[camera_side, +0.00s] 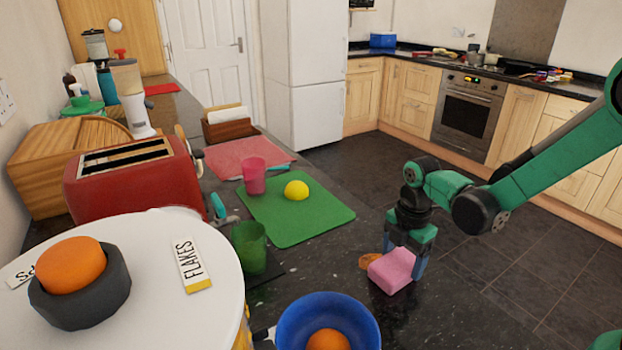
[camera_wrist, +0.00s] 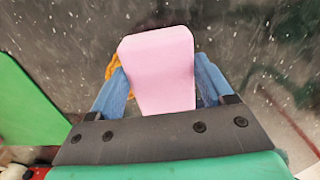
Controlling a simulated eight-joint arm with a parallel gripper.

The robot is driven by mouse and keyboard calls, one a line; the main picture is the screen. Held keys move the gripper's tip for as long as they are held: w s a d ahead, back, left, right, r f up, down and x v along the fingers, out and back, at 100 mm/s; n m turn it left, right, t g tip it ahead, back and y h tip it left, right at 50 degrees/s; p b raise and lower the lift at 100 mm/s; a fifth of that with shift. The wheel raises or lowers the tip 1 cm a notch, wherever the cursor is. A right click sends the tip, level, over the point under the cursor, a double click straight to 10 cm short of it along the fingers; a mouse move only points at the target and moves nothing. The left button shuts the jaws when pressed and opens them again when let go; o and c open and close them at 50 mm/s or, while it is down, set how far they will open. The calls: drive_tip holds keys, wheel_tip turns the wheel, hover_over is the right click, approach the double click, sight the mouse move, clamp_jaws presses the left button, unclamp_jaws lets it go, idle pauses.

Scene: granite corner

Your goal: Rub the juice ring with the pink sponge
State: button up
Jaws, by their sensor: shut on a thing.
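The pink sponge (camera_side: 392,269) is between the blue fingers of my gripper (camera_side: 403,262), which is shut on it. In the side view the sponge is low at the dark speckled counter; I cannot tell if it touches. The orange juice ring (camera_side: 369,261) shows just left of the sponge, partly covered by it. In the wrist view the pink sponge (camera_wrist: 158,68) sits between the fingertips of my gripper (camera_wrist: 160,85). A bit of the orange ring (camera_wrist: 110,68) shows at its left edge; the rest is hidden.
A green mat (camera_side: 300,222) with a yellow ball (camera_side: 296,190) and a pink cup (camera_side: 254,176) lies to the left. A blue bowl (camera_side: 290,318) holding an orange stands at the front. A green cup (camera_side: 249,248) is left of it. The counter right of the bowl is clear.

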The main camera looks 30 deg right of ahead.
sight(403, 260)
drive_tip(key=shift+r, duration=3.95)
drive_tip(key=shift+f, duration=0.15)
